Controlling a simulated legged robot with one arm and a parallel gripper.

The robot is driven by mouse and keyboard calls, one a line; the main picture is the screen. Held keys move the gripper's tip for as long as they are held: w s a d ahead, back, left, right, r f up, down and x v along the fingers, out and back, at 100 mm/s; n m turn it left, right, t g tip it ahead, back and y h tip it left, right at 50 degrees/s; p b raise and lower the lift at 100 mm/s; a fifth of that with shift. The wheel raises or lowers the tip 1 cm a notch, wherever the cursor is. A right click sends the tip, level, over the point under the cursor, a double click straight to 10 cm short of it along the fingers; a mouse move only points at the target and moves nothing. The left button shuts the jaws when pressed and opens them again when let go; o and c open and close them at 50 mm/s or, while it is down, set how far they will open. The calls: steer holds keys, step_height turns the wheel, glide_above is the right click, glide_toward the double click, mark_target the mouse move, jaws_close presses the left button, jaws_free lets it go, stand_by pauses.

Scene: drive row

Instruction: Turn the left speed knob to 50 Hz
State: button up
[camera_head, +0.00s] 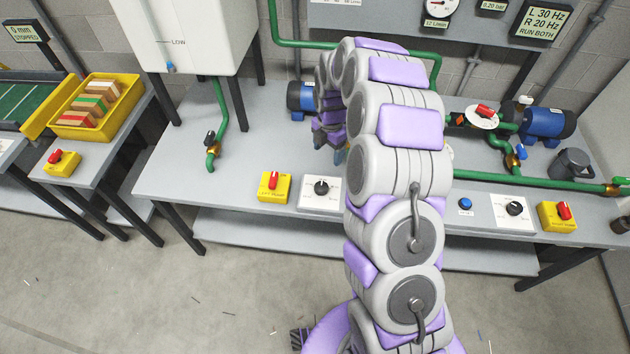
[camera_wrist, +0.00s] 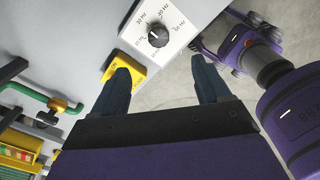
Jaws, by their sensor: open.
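The left speed knob (camera_head: 321,187) is a black dial on a white plate at the bench's front edge, just left of my arm. In the wrist view the knob (camera_wrist: 158,37) sits on its plate with Hz marks around it, beyond the fingertips. Its white pointer line is too small to read surely. My gripper (camera_wrist: 160,78) is open and empty, its two dark fingers apart and not touching the knob. In the head view my gripper (camera_head: 335,145) hangs over the bench behind the knob, partly hidden by my arm.
A yellow box with a red switch (camera_head: 273,186) stands close left of the knob plate. A second black knob (camera_head: 515,208), a blue button (camera_head: 465,203) and another yellow switch box (camera_head: 557,216) are at the right. A display (camera_head: 543,22) reads L 30 Hz, R 20 Hz, RUN BOTH.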

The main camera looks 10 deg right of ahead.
steer(key=f, duration=0.2)
steer(key=b, duration=0.1)
glide_toward(321, 186)
steer(key=f, duration=0.3)
steer(key=d+f+b, duration=0.1)
steer(key=f, duration=0.3)
steer(key=shift+d+f+b, duration=0.1)
steer(key=shift+d+b, duration=0.1)
steer(key=shift+b, duration=0.1)
steer(key=shift+a+f, duration=0.85)
steer(key=shift+a, duration=0.6)
steer(key=shift+d, duration=1.2)
steer(key=c, duration=0.5)
steer(key=shift+c, duration=0.8)
steer(key=shift+a, duration=0.55)
steer(key=c, duration=0.4)
